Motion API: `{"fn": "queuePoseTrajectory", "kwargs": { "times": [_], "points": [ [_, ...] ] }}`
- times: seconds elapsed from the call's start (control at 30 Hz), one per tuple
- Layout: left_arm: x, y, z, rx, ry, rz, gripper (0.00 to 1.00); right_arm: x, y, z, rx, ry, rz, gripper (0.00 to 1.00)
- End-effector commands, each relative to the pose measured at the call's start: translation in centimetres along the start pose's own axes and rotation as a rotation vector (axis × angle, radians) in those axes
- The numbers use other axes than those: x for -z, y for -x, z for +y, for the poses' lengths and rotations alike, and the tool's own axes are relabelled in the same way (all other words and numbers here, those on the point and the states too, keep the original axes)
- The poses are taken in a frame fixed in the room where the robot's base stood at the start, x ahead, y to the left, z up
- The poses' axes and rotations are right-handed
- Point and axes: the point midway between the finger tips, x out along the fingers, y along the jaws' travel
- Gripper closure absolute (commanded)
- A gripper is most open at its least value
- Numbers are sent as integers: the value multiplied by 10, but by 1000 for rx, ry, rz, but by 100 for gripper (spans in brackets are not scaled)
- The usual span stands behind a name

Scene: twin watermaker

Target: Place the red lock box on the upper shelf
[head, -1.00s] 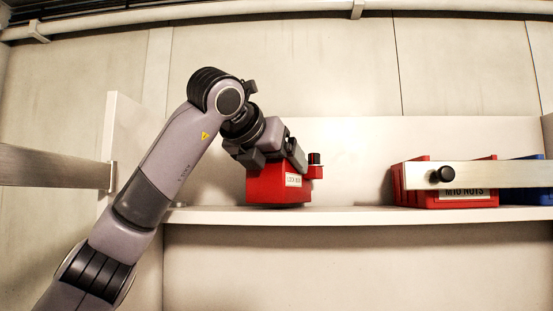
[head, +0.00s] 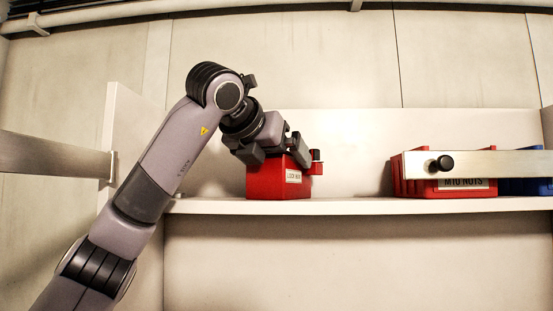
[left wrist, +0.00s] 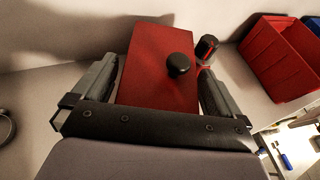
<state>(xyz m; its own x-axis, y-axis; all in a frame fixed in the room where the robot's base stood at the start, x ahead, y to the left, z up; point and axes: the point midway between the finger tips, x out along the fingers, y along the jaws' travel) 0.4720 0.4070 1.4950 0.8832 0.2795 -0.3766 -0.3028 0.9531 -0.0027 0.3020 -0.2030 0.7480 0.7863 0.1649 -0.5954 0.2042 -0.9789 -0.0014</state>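The red lock box (head: 265,180), with a white label on its front, rests on the upper shelf (head: 340,206) near its left end. My left gripper (head: 278,152) is at the top of the box, its fingers on either side. In the left wrist view, the box's red lid (left wrist: 155,65) with a black knob lies between the fingers (left wrist: 160,90). Narrow gaps seem to show beside the box, so the gripper looks open around it. A small red part with a black top sticks out at the box's right side. My right gripper is not in view.
A red bin (head: 440,188) labelled M10 NUTS and a blue bin (head: 525,186) stand on the shelf at right. A metal bar (head: 500,164) with a black knob crosses before them; another bar (head: 50,174) is at left. The shelf between box and bins is clear.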

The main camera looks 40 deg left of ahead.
Motion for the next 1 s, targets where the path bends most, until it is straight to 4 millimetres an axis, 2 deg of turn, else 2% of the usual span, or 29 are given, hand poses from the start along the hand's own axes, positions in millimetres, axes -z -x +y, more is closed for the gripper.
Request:
{"fn": "queuePoseTrajectory", "kwargs": {
  "times": [0.13,0.23,0.5,0.63,0.77,1.0],
  "points": [
    [2,-1,0,-2,-2,8,0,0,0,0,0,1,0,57],
    [2,6,0,0,-2,4,0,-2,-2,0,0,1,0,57],
    [1,50,0,1,-1,-1,0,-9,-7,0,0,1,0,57],
    [0,65,-1,1,-2,-1,0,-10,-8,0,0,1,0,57],
    [0,72,0,0,-1,0,0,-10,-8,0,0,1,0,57],
    [0,72,0,0,-1,0,0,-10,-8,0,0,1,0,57]
  ]
}}
